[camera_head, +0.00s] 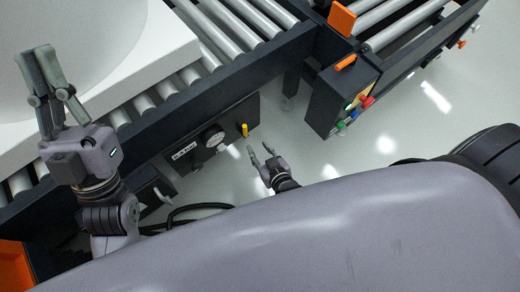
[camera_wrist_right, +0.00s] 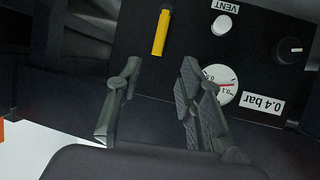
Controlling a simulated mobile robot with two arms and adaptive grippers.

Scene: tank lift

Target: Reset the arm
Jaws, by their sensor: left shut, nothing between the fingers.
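My left gripper (camera_head: 36,58) is at the left of the head view, above the rollers and the white tank's edge. Its fingers are close together and hold nothing. My right gripper (camera_head: 259,150) is low in the middle of the head view, just in front of the dark control panel (camera_head: 232,108). In the right wrist view its two fingers (camera_wrist_right: 160,68) stand apart with nothing between them. A yellow handle (camera_wrist_right: 160,32) on the panel lies just beyond the fingertips, apart from them. The right finger partly overlaps the gauge (camera_wrist_right: 228,86).
The large white tank (camera_head: 130,45) rests on the roller conveyor (camera_head: 215,45). The panel also has a VENT knob (camera_wrist_right: 222,25), a black dial (camera_wrist_right: 290,50) and a "0.4 bar" label (camera_wrist_right: 262,104). A button box (camera_head: 340,100) stands to the right. Open floor (camera_head: 410,125) lies beyond it.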

